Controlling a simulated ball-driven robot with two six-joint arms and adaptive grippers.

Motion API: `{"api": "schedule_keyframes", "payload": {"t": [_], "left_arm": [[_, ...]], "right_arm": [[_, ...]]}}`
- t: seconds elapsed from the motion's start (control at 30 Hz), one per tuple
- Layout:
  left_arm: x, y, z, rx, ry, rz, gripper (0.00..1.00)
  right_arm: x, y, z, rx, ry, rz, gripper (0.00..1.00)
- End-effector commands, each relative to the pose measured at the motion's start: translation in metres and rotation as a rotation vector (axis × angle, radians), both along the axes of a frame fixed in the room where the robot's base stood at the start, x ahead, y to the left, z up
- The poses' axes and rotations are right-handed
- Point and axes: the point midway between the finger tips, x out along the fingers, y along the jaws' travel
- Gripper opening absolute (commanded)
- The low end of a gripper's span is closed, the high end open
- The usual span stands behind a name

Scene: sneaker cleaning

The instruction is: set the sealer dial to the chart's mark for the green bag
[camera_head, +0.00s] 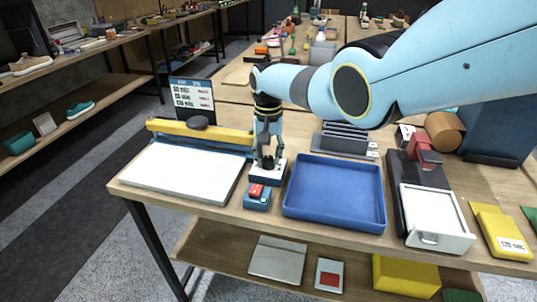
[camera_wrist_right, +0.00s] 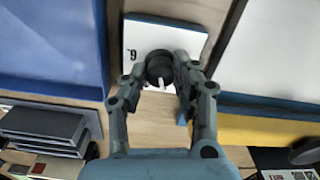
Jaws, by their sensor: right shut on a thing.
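My right gripper (camera_head: 266,162) reaches down over a small box with a white top (camera_head: 282,170). In the wrist view its two fingers (camera_wrist_right: 161,76) are closed around a round black dial (camera_wrist_right: 159,64) on that white plate (camera_wrist_right: 188,42). A white pointer mark on the dial points toward the bottom of the wrist picture. One printed digit, a 6 or a 9, shows beside the dial. I cannot identify a green bag. The left gripper is not in view.
A white panel with a yellow bar (camera_head: 220,134) lies left of the box. A blue tray (camera_head: 376,222) is close on the right. A small blue block with a red top (camera_head: 257,192) sits in front. A white-and-black device (camera_head: 432,215) and yellow packet (camera_head: 500,232) are farther right.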

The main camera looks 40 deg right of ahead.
Motion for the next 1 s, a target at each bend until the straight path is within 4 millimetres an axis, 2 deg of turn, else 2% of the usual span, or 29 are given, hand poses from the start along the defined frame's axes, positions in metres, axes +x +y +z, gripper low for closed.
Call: {"api": "schedule_keyframes", "payload": {"t": [0.57,0.6,0.7,0.8,1.0], "left_arm": [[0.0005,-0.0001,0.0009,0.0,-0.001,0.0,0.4],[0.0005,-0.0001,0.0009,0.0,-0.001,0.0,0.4],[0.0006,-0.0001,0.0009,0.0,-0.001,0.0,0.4],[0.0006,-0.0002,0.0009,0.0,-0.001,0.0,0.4],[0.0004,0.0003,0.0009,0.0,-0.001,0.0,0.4]], "right_arm": [[0.0016,0.0,0.0012,0.0,-0.005,-0.035,0.0],[0.0016,0.0,0.0012,0.0,-0.005,-0.035,0.29],[0.0014,0.0,0.001,0.0,-0.004,-0.034,0.43],[0.001,0.0,0.0008,0.0,-0.004,-0.034,0.51],[0.0005,-0.0001,0.0005,0.0,-0.002,-0.034,0.51]]}}
